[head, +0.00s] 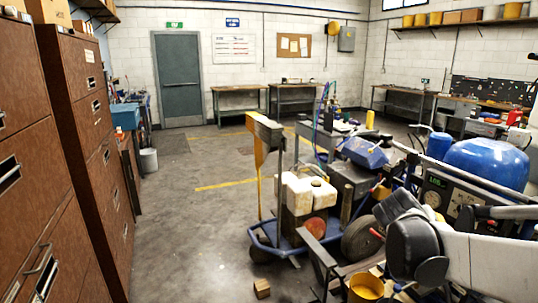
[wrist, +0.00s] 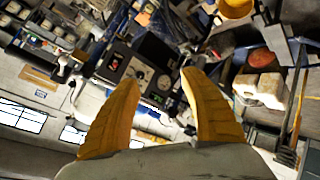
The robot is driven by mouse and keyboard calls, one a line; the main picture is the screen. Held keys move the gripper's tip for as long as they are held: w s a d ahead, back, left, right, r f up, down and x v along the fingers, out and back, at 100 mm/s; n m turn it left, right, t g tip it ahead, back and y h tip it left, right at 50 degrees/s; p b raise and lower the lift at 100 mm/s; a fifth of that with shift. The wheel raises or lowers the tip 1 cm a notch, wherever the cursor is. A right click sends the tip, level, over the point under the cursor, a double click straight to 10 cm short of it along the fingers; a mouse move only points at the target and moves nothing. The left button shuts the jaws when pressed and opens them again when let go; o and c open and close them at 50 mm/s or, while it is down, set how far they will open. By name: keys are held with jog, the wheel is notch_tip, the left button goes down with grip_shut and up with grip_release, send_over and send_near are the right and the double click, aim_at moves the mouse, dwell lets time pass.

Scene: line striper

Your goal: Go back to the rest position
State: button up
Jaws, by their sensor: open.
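My gripper (wrist: 162,82) shows in the wrist view with its two yellow fingers spread apart and nothing between them. Behind the fingers the wrist view shows the striping machine's control panel (wrist: 132,68), tilted in the picture. In the head view my arm (head: 480,250), white with dark grey joints, reaches in from the right edge. It is in front of the line striper machine (head: 355,185). My gripper's fingers cannot be made out clearly in the head view. I cannot tell how far the gripper is from the machine.
Brown filing cabinets (head: 85,130) line the left side. The concrete floor (head: 185,220) between them and the machine is mostly clear. A small wooden block (head: 262,288) lies on the floor. A yellow bucket (head: 366,288) stands near my arm. A blue tank (head: 487,162) is at the right.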

jog(key=s+a+f+n+y, duration=0.1)
jog(key=s+a+f+y, duration=0.2)
jog(key=s+a, duration=0.7)
jog(key=s+a+f+n+y, duration=0.1)
jog(key=s+a+f+y, duration=0.2)
jog(key=s+a, duration=0.8)
jog(key=s+y, duration=0.1)
jog(key=y, duration=0.1)
jog(key=shift+y, duration=0.4)
dwell(0.5)
